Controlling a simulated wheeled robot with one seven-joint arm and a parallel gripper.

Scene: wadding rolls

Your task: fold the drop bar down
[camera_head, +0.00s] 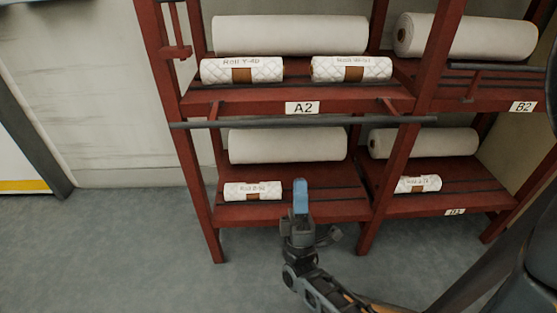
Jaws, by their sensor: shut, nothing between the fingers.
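The drop bar (305,122) is a long dark grey bar. It runs level across the front of the left bay, just below the A2 shelf edge (245,108), and appears to be carried by short red arms at left and right. My gripper (300,184), with pale blue fingertips, points up in front of the lower shelf. In the picture it is below the bar, near its middle, and apart from it. The fingers are shut and empty.
Two quilted rolls, the left (241,70) and the right (351,68), lie on A2 before a long white roll (290,35). A small roll (252,190) lies on the lower shelf. Red uprights (197,185) flank the bay. The floor (110,240) at left is clear.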

